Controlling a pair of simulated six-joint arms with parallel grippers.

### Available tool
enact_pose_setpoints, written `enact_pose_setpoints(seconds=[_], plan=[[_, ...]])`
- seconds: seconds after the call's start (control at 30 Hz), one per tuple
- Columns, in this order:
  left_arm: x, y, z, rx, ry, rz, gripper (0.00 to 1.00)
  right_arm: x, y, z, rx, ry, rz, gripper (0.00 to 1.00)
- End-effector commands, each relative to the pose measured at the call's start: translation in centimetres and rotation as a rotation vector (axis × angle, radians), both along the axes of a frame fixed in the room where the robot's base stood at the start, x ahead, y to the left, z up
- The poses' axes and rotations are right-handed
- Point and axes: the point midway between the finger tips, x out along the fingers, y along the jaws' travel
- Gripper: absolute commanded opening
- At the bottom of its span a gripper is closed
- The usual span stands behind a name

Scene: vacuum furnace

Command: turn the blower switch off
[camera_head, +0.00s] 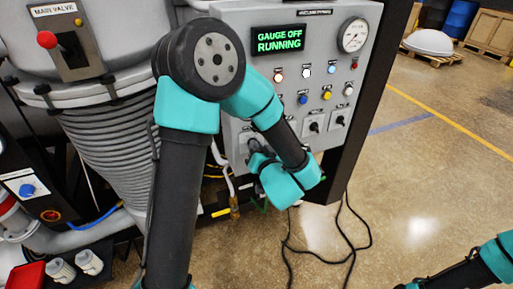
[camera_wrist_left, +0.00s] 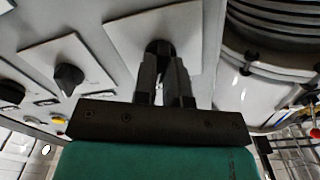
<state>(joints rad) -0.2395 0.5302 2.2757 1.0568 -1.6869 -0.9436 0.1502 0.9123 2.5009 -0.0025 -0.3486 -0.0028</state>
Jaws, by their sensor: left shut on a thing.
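The grey control panel (camera_head: 290,95) carries a row of black rotary switches on pale plates along its lower part. My left gripper (camera_wrist_left: 163,85) is shut on the knob of the leftmost switch, the blower switch (camera_wrist_left: 160,47), with one finger on each side of it. In the head view this switch (camera_head: 247,139) is partly hidden by my left arm and wrist. Its label cannot be read. Another rotary switch (camera_wrist_left: 68,77) shows beside it in the left wrist view.
A green display (camera_head: 278,40) reads "GAUGE OFF RUNNING". A round gauge (camera_head: 353,35) and several coloured buttons sit above the switches. Black cables (camera_head: 345,255) lie on the floor below the panel.

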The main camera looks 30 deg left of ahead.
Motion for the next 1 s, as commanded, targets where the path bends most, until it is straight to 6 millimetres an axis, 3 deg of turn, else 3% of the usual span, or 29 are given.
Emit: enact_pose_setpoints(seconds=[1.0], plan=[[-0.20, 0.10, -0.02, -0.518, -0.661, 0.000, 0.00, 0.00, 0.00, 0.00, 0.000, 0.000, 0.000, 0.37]])
